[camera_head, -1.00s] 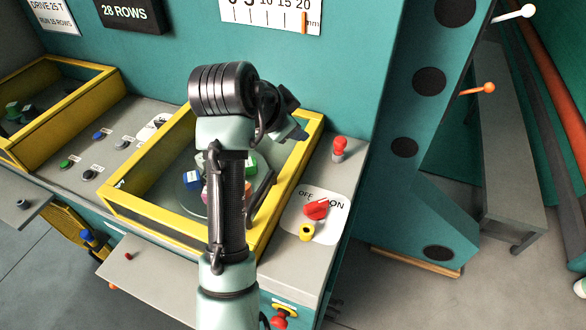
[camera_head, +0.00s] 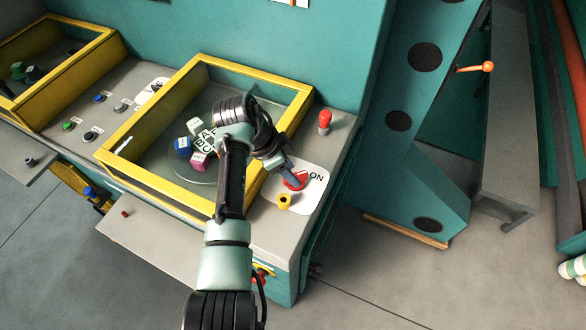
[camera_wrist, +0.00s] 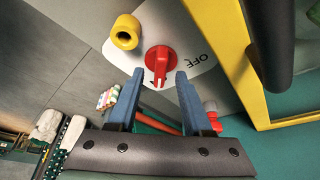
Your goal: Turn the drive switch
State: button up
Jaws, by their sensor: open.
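The drive switch is a red rotary knob (camera_head: 297,181) on a white plate (camera_head: 314,193) at the right of the console top. "ON" shows beside it; my gripper covers part of the plate. In the wrist view the red knob (camera_wrist: 158,60) sits ahead of the fingertips, with "OFF" printed to its right. My gripper (camera_wrist: 160,74) is open and empty, its two blue fingers on either side of the knob's handle. I cannot tell whether they touch it. In the head view my gripper (camera_head: 290,178) hangs just over the knob.
A yellow cylinder (camera_head: 284,201) stands close beside the knob, and a red-topped post (camera_head: 324,122) behind it. A yellow-framed glass-like box (camera_head: 180,80) with lettered blocks lies left of my gripper. A teal upright frame (camera_head: 405,150) stands right of the console.

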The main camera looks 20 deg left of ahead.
jog(key=shift+x, duration=1)
jog(key=shift+r, duration=0.1)
grip_shut()
